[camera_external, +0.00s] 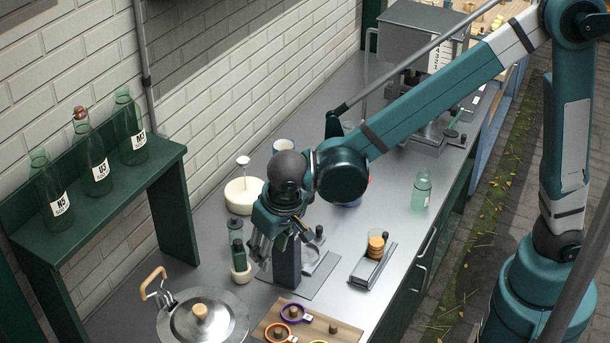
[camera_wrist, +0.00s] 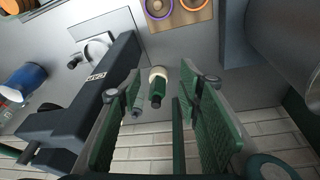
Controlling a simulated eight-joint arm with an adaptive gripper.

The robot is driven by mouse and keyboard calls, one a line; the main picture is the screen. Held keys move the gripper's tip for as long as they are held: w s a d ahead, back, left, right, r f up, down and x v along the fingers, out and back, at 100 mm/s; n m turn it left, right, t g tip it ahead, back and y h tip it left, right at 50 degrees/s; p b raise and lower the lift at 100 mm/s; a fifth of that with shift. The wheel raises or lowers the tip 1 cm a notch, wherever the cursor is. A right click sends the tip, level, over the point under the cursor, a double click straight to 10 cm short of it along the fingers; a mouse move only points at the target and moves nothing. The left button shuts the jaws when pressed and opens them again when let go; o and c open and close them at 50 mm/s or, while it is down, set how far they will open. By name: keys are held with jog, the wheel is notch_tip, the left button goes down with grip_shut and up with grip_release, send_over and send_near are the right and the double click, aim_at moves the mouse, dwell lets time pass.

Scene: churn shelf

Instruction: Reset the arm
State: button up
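My gripper (camera_external: 264,243) hangs low over the metal counter (camera_external: 335,215), pointing down, with a dark upright block (camera_external: 287,265) close on its right. In the wrist view my gripper (camera_wrist: 165,88) has its two green ribbed finger pads spread apart, with nothing held between them. A small dark-green bottle (camera_external: 238,256) in a cream holder stands just left of the fingers. It also shows in the wrist view (camera_wrist: 157,85), seen through the gap between the pads. I cannot tell the exact distance from fingers to bottle.
A green shelf (camera_external: 110,195) with labelled bottles stands at the left wall. A lidded pan (camera_external: 203,320) and a wooden board (camera_external: 340,330) with coloured rings lie in front. A cream churn (camera_external: 243,195) stands behind the gripper. A pale green bottle (camera_external: 421,190) stands at right.

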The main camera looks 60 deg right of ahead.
jog(key=s+d+f+n+b, duration=0.1)
jog(key=s+d+n+b, duration=0.2)
jog(key=s+d+b, duration=0.85)
jog(key=s+d+r+t+p, duration=0.2)
jog(key=s+d, duration=0.3)
jog(key=d, duration=0.4)
jog(key=s+d+r+t+y+p, duration=0.1)
jog(key=s+d+r+p, duration=0.3)
jog(key=d, duration=0.6)
jog(key=shift+s+d+r+t, duration=0.2)
jog(key=shift+s+t, duration=0.5)
jog(key=shift+s, duration=0.3)
